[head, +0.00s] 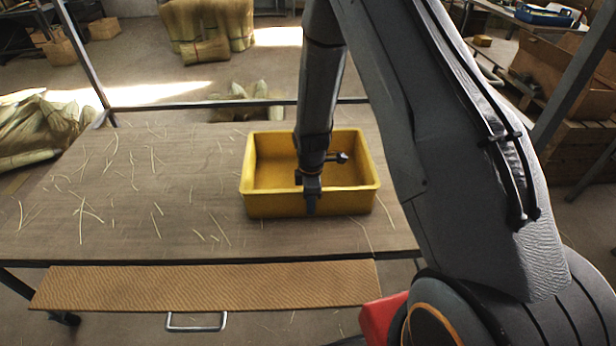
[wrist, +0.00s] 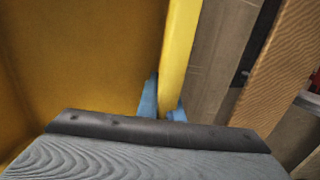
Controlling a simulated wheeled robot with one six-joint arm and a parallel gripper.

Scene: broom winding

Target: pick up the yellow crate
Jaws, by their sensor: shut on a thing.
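The yellow crate (head: 265,203) is on the right part of the wooden table, upright, and looks empty inside. My gripper (head: 311,203) points down at the crate's near wall and is shut on that wall. In the wrist view, the yellow wall (wrist: 182,50) runs between the blue fingertips of my gripper (wrist: 163,108), with the crate's inside to the left. The lower ends of the fingers are partly hidden by the gripper's body in the wrist view. I cannot tell whether the crate's underside touches the table.
The table top (head: 120,190) has scattered straw bits and is otherwise clear to the left of the crate. A woven brown panel (head: 205,288) with a metal handle (head: 196,328) lies along the front. A metal rail (head: 225,103) runs behind the table.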

